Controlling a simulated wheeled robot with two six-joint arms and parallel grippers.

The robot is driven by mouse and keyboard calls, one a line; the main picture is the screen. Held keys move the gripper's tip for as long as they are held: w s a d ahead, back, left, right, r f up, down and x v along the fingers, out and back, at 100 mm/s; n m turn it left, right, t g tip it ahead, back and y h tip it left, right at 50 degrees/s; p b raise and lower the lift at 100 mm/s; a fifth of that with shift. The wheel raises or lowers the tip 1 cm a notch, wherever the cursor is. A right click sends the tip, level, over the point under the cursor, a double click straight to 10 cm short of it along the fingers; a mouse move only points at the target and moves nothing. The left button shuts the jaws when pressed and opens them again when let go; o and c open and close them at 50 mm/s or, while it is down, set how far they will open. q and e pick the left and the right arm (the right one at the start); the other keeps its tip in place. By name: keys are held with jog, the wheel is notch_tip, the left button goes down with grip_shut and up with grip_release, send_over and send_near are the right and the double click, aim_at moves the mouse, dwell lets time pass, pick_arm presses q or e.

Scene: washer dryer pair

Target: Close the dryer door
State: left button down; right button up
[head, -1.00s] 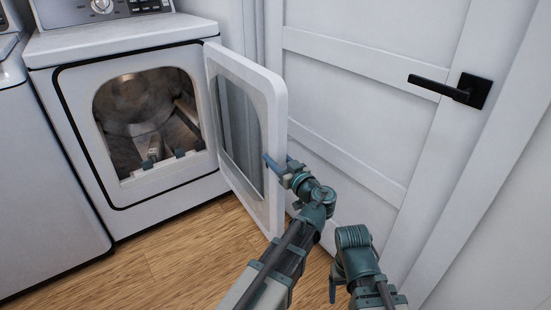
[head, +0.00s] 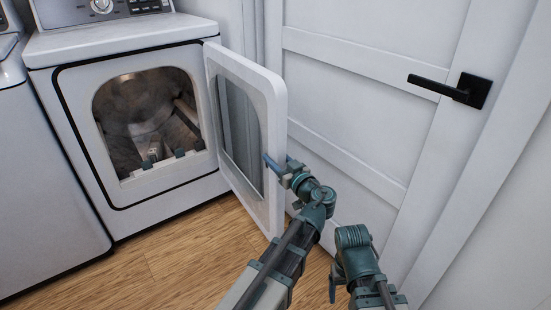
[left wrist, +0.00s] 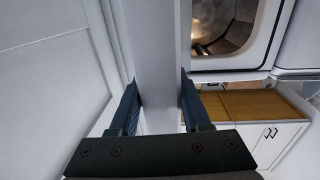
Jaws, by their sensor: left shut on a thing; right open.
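The dryer (head: 135,130) stands at the left with its round drum opening uncovered. Its white door (head: 272,150), with a dark window, is swung wide open towards the right, near the wall. My left gripper (head: 277,164) is shut on the free edge of the dryer door. In the left wrist view, the door edge (left wrist: 160,70) stands between the two blue fingers. One finger is on each side of it. My right gripper (head: 333,287) is low at the right, apart from the door, and open; its fingers show only partly.
A white panelled room door (head: 360,90) with a black handle (head: 450,88) is close behind the dryer door. Another white appliance (head: 45,190) stands at the far left. The wood floor (head: 165,260) before the dryer is clear.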

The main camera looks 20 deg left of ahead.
aim_at(253, 164)
pick_arm(q)
jog(key=shift+s, duration=0.1)
jog(key=s+a, duration=0.4)
jog(key=a, duration=0.1)
jog(key=shift+s+a, duration=0.2)
jog(key=shift+s, duration=0.2)
jog(key=shift+c, duration=1.8)
grip_release()
jog(key=shift+d, duration=0.1)
